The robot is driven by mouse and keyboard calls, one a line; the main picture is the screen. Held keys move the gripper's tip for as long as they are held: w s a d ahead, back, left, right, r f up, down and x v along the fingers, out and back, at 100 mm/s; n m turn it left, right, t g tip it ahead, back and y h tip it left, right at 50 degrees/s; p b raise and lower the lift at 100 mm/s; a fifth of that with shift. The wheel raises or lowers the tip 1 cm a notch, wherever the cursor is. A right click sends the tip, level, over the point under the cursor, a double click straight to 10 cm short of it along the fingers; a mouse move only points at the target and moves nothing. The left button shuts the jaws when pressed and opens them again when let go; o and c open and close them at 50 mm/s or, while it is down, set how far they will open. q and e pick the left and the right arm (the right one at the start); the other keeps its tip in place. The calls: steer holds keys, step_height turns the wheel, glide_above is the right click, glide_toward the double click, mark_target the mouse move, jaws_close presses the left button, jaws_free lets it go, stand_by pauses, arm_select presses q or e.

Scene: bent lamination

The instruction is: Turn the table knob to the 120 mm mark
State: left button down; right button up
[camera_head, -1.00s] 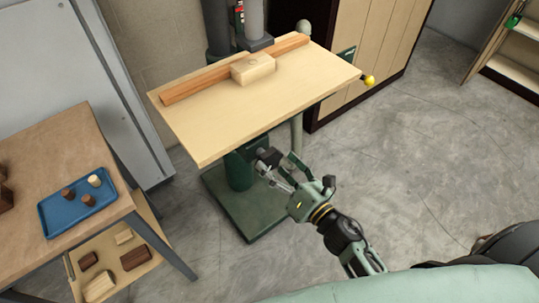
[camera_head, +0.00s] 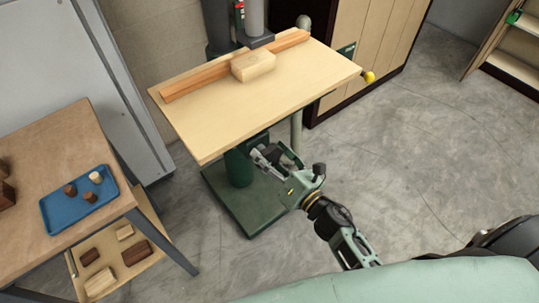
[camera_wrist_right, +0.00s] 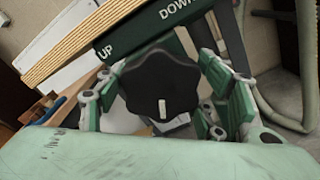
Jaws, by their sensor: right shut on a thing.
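The table knob (camera_wrist_right: 160,85) is black and lobed, with a white pointer line, and fills the middle of the right wrist view. Above it a dark plate (camera_wrist_right: 150,28) reads UP and DOWN. My right gripper (camera_head: 268,157) is under the front edge of the drill press table (camera_head: 225,125). Its fingers lie on both sides of the knob and are shut on it. No millimetre scale is readable. My left gripper is not in view.
A wooden block (camera_head: 253,65) lies against an orange-brown fence (camera_head: 200,79) on the table. A side table at left holds a blue tray (camera_head: 65,226) with small plugs. Open concrete floor lies to the right.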

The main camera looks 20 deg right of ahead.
steer(key=shift+c, duration=0.4)
steer(key=shift+m, duration=0.4)
steer(key=m+p, duration=0.1)
steer(key=m, duration=0.2)
steer(key=shift+w+r, duration=0.1)
steer(key=shift+r, duration=0.05)
steer(key=m, duration=0.3)
steer(key=m+p, duration=0.1)
steer(key=m, duration=0.2)
steer(key=shift+w+d+r, duration=0.15)
steer(key=shift+r, duration=0.05)
steer(key=shift+f+m+p, duration=0.1)
steer(key=shift+m+p, duration=0.25)
steer(key=shift+m, duration=0.35)
steer(key=o, duration=1)
steer(key=shift+o, duration=0.6)
steer(key=shift+f, duration=0.2)
